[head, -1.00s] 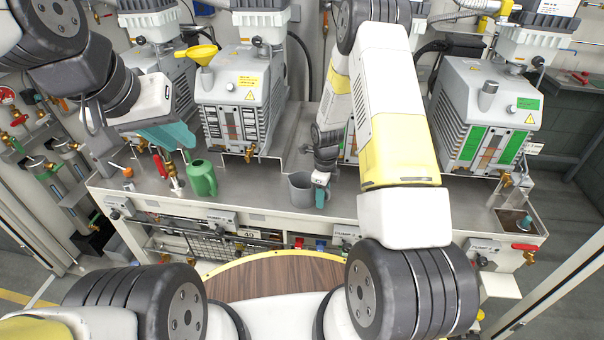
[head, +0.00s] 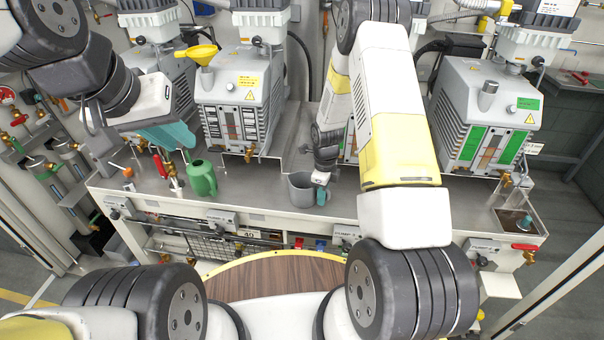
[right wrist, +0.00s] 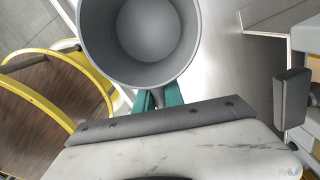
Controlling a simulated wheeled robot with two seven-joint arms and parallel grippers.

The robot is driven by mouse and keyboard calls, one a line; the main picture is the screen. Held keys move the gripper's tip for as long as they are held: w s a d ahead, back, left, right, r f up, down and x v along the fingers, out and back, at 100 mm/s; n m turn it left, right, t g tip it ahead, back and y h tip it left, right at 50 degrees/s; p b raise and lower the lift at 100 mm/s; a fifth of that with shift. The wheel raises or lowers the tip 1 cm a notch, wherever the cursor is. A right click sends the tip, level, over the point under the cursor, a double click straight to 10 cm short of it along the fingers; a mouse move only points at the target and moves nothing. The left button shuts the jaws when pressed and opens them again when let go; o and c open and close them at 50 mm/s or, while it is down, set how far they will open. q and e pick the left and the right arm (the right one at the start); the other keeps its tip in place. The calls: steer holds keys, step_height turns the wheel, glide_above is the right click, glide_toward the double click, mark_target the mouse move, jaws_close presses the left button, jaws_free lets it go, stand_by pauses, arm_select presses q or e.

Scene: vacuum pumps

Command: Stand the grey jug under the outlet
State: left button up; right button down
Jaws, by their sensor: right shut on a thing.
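The grey jug (head: 301,190) is upright at the front of the steel bench, left of my right forearm. In the right wrist view the jug (right wrist: 141,72) is seen from above, open and empty. My right gripper (head: 321,194) is at the jug's right side. Its teal fingers (right wrist: 158,100) are shut on the handle, which is mostly hidden. I cannot tell whether the jug's base touches the bench. My left gripper (head: 170,137) hangs over the left of the bench, its fingertips unclear. A brass outlet (head: 249,154) is under the middle-left pump. Another pump's lower front is mostly behind my right arm.
A green jug (head: 201,178) stands to the left on the bench (head: 245,193). A yellow funnel (head: 200,53) sits on a pump. Another pump (head: 492,112) with a brass outlet (head: 505,180) is at right. Bare bench lies between the two jugs.

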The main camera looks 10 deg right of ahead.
steer(key=shift+r, duration=0.1)
stand_by(0.8)
steer(key=shift+r, duration=0.55)
step_height(320, 180, up, 2)
steer(key=shift+r, duration=0.15)
steer(key=s+a+r, duration=0.1)
steer(key=s, duration=1.5)
steer(key=shift+r, duration=0.25)
steer(key=shift+w, duration=0.1)
